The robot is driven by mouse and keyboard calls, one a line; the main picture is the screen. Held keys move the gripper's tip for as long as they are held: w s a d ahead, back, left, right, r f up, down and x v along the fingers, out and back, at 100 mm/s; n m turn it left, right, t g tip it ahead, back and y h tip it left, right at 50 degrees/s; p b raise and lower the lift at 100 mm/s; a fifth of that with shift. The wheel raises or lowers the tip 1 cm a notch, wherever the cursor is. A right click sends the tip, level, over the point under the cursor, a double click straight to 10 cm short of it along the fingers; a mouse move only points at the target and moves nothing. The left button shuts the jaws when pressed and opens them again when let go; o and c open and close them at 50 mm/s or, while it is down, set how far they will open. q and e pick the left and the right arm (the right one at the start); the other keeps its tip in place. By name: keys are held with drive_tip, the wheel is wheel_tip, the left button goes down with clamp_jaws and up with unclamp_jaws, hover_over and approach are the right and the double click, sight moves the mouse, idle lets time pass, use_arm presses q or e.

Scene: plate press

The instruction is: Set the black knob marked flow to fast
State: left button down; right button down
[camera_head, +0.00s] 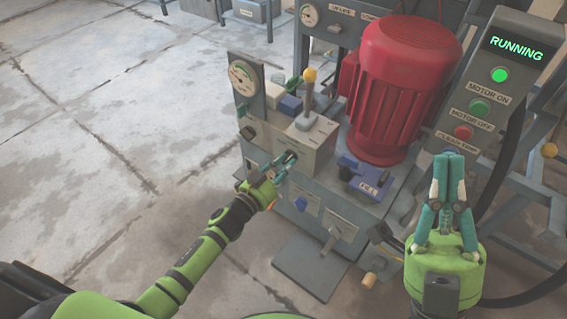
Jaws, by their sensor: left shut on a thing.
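My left gripper (285,161) reaches in from the left and is shut on a small dark knob on the front of the grey press unit (318,152). The fingers cover most of this knob, and neither its label nor its pointer setting can be read. Another black knob (247,132) sits further left, below the round gauge (243,77), apart from the gripper. My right gripper (449,157) points up at the right, its teal fingers together and empty, in front of the control panel.
A yellow-topped lever (309,76) stands above the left gripper, and a red motor (402,85) is behind. The panel display (515,48) reads RUNNING. The floor at left is clear.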

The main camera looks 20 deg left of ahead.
use_arm(q)
drive_tip(key=shift+m, duration=1.6)
drive_tip(key=c, duration=1.1)
unclamp_jaws()
drive_tip(key=shift+s+f, duration=0.1)
drive_tip(key=v, duration=1.2)
